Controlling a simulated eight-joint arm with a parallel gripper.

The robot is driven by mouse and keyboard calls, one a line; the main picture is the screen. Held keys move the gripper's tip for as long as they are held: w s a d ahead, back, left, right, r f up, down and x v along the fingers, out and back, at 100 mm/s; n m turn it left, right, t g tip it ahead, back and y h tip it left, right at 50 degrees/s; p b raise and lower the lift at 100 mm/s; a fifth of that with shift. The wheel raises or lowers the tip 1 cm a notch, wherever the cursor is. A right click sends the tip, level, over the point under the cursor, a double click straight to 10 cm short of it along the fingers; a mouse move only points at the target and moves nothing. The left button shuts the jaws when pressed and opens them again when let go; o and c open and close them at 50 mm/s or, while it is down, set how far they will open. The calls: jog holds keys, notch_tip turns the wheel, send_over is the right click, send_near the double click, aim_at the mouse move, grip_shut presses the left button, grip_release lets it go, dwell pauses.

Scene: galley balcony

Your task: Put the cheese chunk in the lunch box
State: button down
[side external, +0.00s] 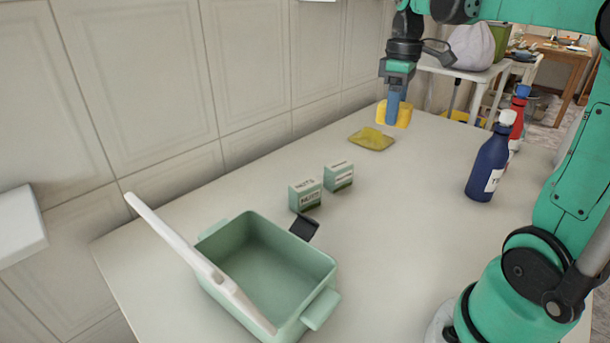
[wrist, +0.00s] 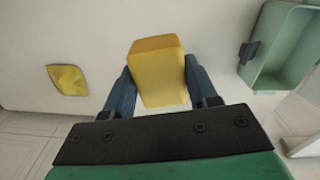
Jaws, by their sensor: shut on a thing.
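The cheese chunk (wrist: 157,72) is a yellow block. My gripper (side external: 397,112) is shut on it, with a blue finger on each side in the wrist view. The cheese (side external: 384,115) is held above the far part of the table in the side view, partly hidden by a finger. The lunch box (side external: 318,262) is a pale green open box with side handles at the near left of the table. Its inside looks empty where it shows. It also shows at the right of the wrist view (wrist: 262,40). My gripper is well apart from it.
A white bar-like piece (side external: 185,248) lies across the box's left side. A dark small piece (side external: 304,228) is at its back rim. Two small cartons (side external: 306,196) stand behind it. A flat yellow item (side external: 372,139) lies near my gripper. A blue bottle (side external: 487,165) and a red bottle (side external: 517,125) stand right.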

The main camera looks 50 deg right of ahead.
jog(key=w+a+n, duration=0.3)
jog(key=a+n, duration=0.4)
jog(key=a, duration=0.6)
jog(key=n, duration=0.9)
send_over(286, 304)
notch_tip(286, 304, down, 19)
jog(key=shift+f, duration=0.1)
jog(key=shift+c, duration=1.2)
grip_release()
jog(key=shift+f, duration=0.1)
